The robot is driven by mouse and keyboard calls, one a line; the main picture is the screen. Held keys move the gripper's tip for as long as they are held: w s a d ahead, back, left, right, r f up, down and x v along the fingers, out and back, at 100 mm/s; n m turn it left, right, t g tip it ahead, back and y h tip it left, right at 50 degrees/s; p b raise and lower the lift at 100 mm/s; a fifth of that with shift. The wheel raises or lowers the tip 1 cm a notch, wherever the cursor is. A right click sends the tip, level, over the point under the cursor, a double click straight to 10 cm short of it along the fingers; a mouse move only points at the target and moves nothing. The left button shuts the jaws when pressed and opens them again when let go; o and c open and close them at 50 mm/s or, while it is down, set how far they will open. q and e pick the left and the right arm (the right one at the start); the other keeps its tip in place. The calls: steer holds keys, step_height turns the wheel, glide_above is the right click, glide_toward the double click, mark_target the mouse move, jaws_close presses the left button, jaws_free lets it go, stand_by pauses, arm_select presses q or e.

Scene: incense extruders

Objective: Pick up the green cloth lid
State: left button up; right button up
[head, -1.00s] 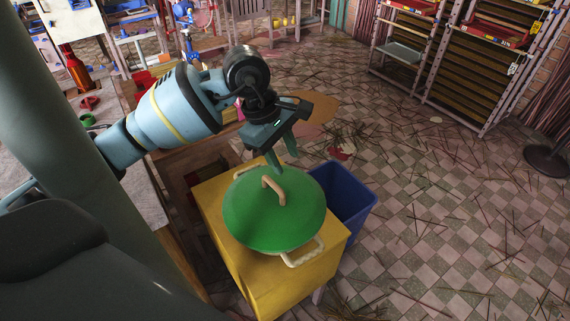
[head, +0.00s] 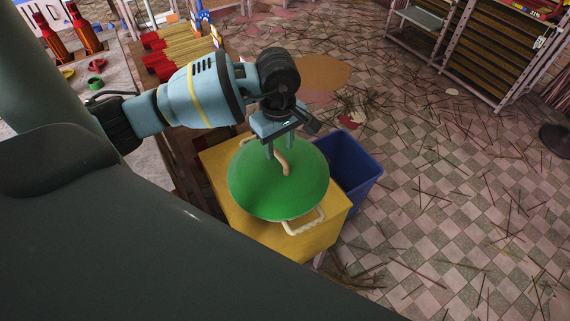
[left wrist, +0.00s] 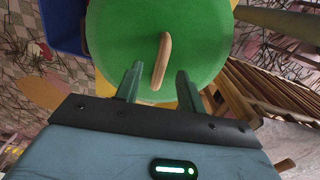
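The green cloth lid (head: 275,192) is round and lies on top of a yellow box-like stand, with a curved wooden handle (head: 282,163) on its middle. In the left wrist view the lid (left wrist: 125,35) fills the upper middle, and its handle (left wrist: 161,60) stands between the fingertips. My left gripper (head: 281,154) is over the lid, pointing down at the handle. In the left wrist view its two fingers (left wrist: 157,80) are apart, one on each side of the handle, with gaps between. My right gripper is not in view.
A blue bin (head: 350,175) stands close on the right. Shelving (head: 490,50) is at the back right. Thin sticks litter the tiled floor, otherwise open on the right.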

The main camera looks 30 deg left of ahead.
mark_target(278, 152)
arm_select(q)
steer(key=shift+w+a+f, duration=0.1)
steer(key=shift+a+f, duration=0.05)
steer(key=shift+f, duration=1)
steer(key=shift+w+a+f, duration=0.1)
steer(key=shift+f, duration=1.05)
jaws_close()
